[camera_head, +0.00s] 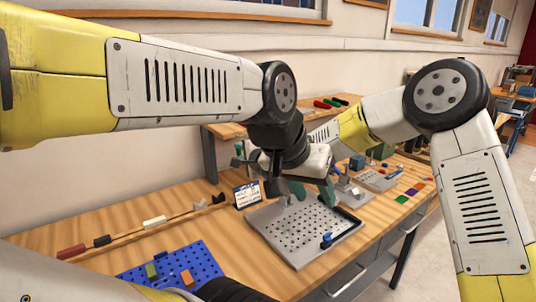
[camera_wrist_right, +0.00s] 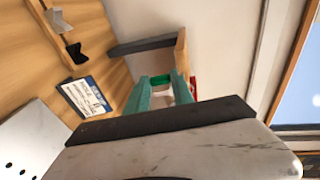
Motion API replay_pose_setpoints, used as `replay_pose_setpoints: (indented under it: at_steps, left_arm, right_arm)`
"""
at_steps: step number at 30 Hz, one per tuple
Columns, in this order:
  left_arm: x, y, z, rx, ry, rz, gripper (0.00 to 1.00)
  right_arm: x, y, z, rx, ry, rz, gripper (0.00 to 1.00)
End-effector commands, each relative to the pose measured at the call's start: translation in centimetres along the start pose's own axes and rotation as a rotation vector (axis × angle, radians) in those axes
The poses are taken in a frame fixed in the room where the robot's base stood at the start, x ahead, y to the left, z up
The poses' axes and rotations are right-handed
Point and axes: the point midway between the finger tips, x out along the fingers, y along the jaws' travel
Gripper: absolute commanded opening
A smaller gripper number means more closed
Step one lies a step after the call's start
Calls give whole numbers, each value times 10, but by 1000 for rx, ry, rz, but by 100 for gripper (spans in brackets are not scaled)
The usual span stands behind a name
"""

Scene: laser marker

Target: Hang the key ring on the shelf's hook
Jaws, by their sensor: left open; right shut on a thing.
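The wooden shelf (camera_head: 226,131) stands on the bench at the back, with a dark side panel (camera_head: 209,156). Its board (camera_wrist_right: 181,52) and panel (camera_wrist_right: 148,46) also show in the right wrist view. I cannot make out its hook. My right gripper (camera_head: 246,153) is at the shelf's front, mostly hidden behind my left arm. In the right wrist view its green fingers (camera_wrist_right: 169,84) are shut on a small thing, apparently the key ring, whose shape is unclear. My left gripper (camera_head: 312,191) is open and empty above the grey perforated plate (camera_head: 290,225).
A small printed sign (camera_head: 247,194) stands below the right gripper. A wooden rail (camera_head: 145,229) with small blocks lies along the back left. A blue pegboard (camera_head: 205,262) is at the front. Red and green handled tools (camera_head: 330,103) lie on the shelf. My left arm crosses before my right gripper.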

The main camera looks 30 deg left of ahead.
Motion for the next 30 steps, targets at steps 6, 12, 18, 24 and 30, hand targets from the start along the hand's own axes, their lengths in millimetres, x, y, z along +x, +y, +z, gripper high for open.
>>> replay_pose_setpoints:
  at_steps: [6, 12, 18, 24, 30]
  left_arm:
    - [0, 0, 0, 0, 0, 0, 45]
    - [0, 0, 0, 0, 0, 0, 45]
    - [0, 0, 0, 0, 0, 0, 45]
    - [0, 0, 0, 0, 0, 0, 45]
    - [0, 0, 0, 0, 0, 0, 45]
  right_arm:
    - [14, -2, 2, 0, -1, -1, 0]
    - [25, -2, 2, -1, 0, -1, 0]
    - [33, 1, 3, -1, 0, -1, 0]
    - [36, 4, 4, 0, 0, 0, 0]
    - [37, 4, 4, -1, 0, -1, 0]
